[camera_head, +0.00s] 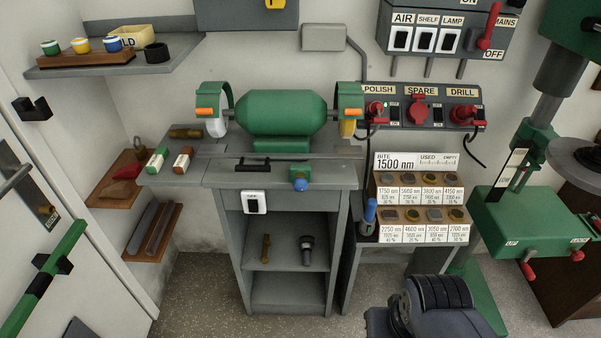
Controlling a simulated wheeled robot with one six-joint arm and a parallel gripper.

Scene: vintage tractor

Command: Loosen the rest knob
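A blue knob (300,184), which looks like the rest knob, sits at the front edge of the workbench, right of its middle. It is just below a small green block (300,172). The green bench grinder (281,113) stands behind it, with a wheel and an orange-marked guard at each end. A thin grey bar runs across the bench top in front of the grinder. My gripper's fingers are not seen; only a dark part of my arm shows at the lower right, well away from the knob. Whether the knob is tight cannot be told.
A black handle (258,166) lies left of the knob on the bench top (225,172). A white switch (254,202) is on the bench front. A bit rack (420,165) stands right, with a blue-handled tool (369,215) beside it. A green drill press (530,220) is far right. Floor before the bench is clear.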

